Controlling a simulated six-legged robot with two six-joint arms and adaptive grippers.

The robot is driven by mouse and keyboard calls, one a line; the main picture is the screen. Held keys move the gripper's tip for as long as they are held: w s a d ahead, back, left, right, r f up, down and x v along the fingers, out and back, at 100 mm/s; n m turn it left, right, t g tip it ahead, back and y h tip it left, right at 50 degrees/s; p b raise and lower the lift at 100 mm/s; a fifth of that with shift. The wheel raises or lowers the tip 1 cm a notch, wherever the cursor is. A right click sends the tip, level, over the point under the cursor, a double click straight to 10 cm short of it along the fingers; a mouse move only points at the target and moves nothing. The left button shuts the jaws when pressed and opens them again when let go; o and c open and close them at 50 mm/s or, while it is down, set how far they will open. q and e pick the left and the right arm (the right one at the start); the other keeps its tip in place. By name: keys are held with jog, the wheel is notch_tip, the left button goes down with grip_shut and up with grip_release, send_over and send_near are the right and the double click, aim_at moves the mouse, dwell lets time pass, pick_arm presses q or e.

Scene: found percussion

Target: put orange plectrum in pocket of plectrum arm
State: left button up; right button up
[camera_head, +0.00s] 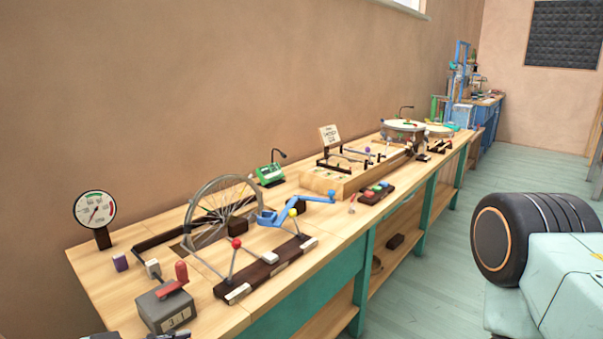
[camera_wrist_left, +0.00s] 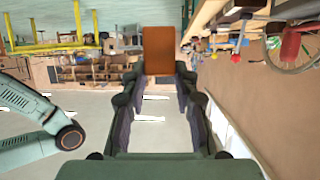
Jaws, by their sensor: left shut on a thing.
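The orange plectrum (camera_wrist_left: 158,48) is a flat block in the left wrist view. My left gripper (camera_wrist_left: 159,77) is shut on its near end, and its far end sticks out beyond the fingertips. In the head view neither the plectrum nor the left gripper can be made out clearly. A blue arm (camera_head: 290,213), which looks like the plectrum arm, stands on the bench beside the spoked wheel (camera_head: 222,212). The plectrum is held in the air, apart from the bench. My right gripper is not in view.
A grey counter box (camera_head: 165,310) with a red handle stands at the front left, a dial gauge (camera_head: 95,212) behind. A green device (camera_head: 270,174) and a wooden tray (camera_head: 345,183) stand farther along.

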pick_arm(q)
jog(key=shift+s+d+m+g+h, duration=0.4)
jog(key=shift+s+d+m+g, duration=0.2)
jog(key=shift+d+m+g, duration=0.1)
jog(key=shift+a, duration=0.1)
